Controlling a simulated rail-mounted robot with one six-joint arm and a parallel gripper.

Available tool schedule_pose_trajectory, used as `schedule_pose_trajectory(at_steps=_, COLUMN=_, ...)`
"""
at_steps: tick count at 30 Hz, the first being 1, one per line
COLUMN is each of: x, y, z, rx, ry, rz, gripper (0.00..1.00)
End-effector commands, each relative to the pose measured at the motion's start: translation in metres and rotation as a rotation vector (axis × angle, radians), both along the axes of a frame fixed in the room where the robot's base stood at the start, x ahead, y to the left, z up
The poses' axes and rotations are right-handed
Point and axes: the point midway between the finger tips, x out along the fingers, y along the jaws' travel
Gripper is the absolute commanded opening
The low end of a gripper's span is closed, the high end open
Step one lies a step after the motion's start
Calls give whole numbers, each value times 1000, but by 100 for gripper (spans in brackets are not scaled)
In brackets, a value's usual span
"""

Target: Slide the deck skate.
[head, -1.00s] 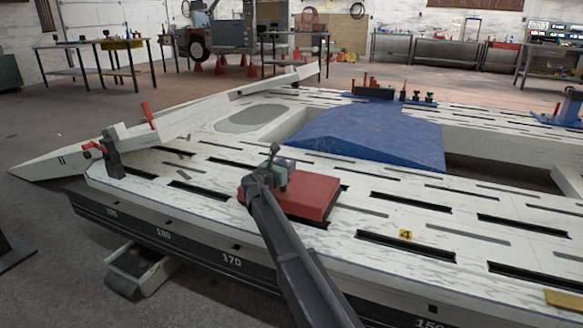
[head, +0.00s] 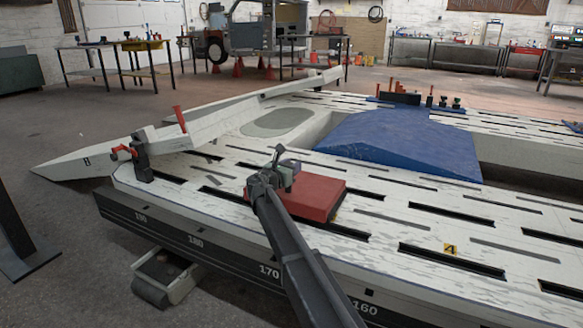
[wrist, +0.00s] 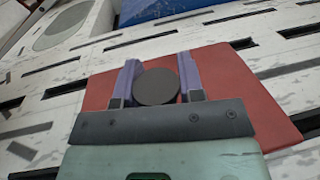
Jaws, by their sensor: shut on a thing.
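The deck skate is a flat red plate (head: 318,200) with a dark round knob (wrist: 156,88) standing on it. It rests on the white slotted deck (head: 385,225). My gripper (head: 284,170) is at the skate's left side in the head view. In the wrist view my gripper's two purple fingers (wrist: 157,80) stand on either side of the knob and are shut on it. The knob is mostly hidden by my gripper in the head view. The skate's underside is hidden.
A blue ridged cover (head: 400,143) lies beyond the skate. A red-handled clamp (head: 142,160) grips the deck's left end, near a long white beam (head: 210,125). A yellow tag marked 4 (head: 450,249) lies to the right. The deck around the skate looks clear.

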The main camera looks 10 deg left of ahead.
Motion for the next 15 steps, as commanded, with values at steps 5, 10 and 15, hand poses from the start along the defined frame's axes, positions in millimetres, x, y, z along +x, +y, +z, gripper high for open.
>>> schedule_pose_trajectory(at_steps=5, x=-1, y=0, z=0, rx=1, ry=0, rz=0, gripper=53)
schedule_pose_trajectory(at_steps=10, x=0, y=0, z=0, rx=1, ry=0, rz=0, gripper=53)
schedule_pose_trajectory(at_steps=15, x=-10, y=4, z=0, rx=1, ry=0, rz=2, gripper=53)
